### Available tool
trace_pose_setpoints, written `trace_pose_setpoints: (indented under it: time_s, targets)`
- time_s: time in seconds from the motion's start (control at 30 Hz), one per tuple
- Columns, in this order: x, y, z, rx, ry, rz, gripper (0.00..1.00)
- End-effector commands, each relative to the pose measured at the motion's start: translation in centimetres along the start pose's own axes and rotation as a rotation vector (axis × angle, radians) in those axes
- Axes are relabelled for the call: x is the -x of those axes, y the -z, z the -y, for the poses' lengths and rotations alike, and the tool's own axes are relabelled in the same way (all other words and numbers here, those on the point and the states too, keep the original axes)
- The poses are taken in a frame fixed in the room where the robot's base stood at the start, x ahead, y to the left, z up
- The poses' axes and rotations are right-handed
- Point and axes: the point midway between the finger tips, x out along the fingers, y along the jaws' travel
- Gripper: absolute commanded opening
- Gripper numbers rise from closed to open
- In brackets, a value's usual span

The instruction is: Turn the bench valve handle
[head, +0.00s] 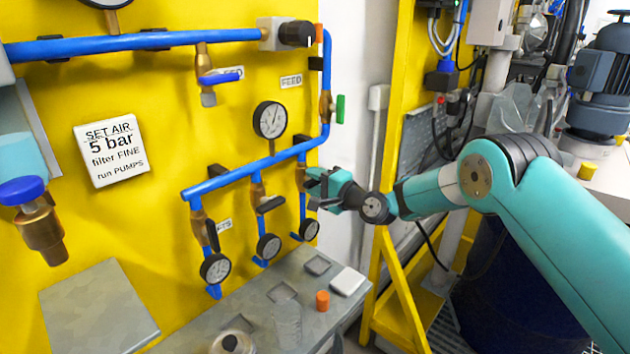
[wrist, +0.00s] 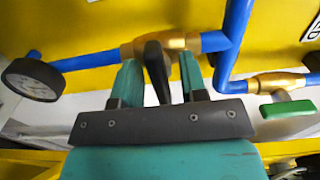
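My gripper (head: 316,188) is at the rightmost of three brass valves on the blue pipe above the bench. In the wrist view the gripper (wrist: 160,78) is open, with one finger on each side of that valve's black handle (wrist: 156,68). A gap shows between the handle and the right finger; contact on the left is unclear. The brass valve body (wrist: 176,42) lies just beyond the fingertips. In the head view my gripper largely hides this handle. The middle valve's black handle (head: 271,204) and the left valve's black handle (head: 212,235) are clear of my gripper.
A gauge (wrist: 34,80) hangs left of the valve in the wrist view. A green-handled valve (head: 340,108) is above my gripper. Below are the grey bench (head: 262,318) and an orange cap (head: 322,299). A yellow post (head: 402,90) stands close right of the panel.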

Motion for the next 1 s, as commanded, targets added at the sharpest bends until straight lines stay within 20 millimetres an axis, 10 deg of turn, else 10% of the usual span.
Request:
trace_pose_setpoints:
  time_s: [0.27, 1.0]
  targets:
    - [0.05, 0.02, 0.01, 0.000, 0.000, 0.000, 0.00]
    - [0.09, 0.07, -0.87, 0.291, 0.002, -0.001, 0.00]
